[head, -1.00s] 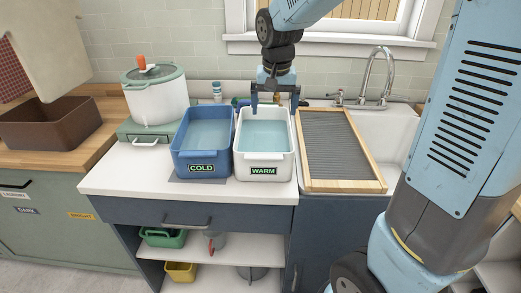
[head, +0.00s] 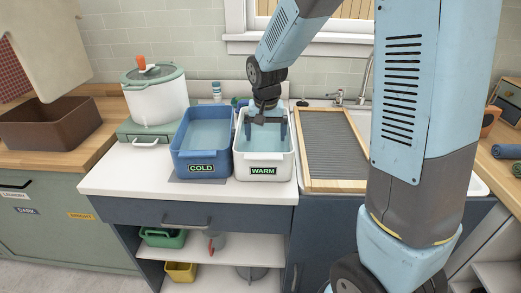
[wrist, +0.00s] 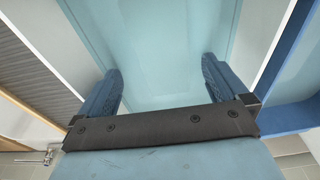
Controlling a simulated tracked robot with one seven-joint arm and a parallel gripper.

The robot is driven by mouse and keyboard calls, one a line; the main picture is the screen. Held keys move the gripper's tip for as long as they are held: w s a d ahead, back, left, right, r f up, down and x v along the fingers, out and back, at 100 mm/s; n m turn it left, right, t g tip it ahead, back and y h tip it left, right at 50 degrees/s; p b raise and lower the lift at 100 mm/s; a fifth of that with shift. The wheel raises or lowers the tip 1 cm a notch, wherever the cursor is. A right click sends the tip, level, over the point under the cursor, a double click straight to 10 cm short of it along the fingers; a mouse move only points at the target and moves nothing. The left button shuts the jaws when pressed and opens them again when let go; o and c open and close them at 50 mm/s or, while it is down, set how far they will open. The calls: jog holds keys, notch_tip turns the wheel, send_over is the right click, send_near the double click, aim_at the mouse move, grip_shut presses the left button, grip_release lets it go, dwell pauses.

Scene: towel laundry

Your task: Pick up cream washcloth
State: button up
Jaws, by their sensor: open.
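I cannot make out a cream washcloth for certain in either view. A flat cream piece (head: 45,50) hangs at the top left in the head view, and I cannot tell whether it is cloth. My gripper (head: 266,134) is open and points down over the white tub labelled WARM (head: 263,171). Its two blue fingers stand wide apart in the wrist view (wrist: 161,72), with only pale blue water (wrist: 160,45) showing between them. No cloth shows in that water. I cannot tell whether the fingertips touch the water.
The blue COLD tub (head: 201,170) stands directly left of the WARM tub. A wood-framed ribbed board (head: 335,145) lies to the right, partly over the sink. A white pot (head: 156,100) and brown bin (head: 50,125) are further left. Rolled blue and green cloths (head: 507,151) lie far right.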

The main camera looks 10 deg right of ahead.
aim_at(264, 145)
jog(key=shift+w+a+f, duration=0.1)
jog(key=shift+w+f, duration=0.1)
jog(key=shift+f, duration=0.65)
jog(key=shift+w+a+f, duration=0.1)
jog(key=shift+w+f, duration=0.1)
jog(key=shift+f, duration=0.6)
jog(key=shift+w+f, duration=0.2)
jog(key=shift+f, duration=0.65)
jog(key=shift+c, duration=0.3)
jog(key=c, duration=1)
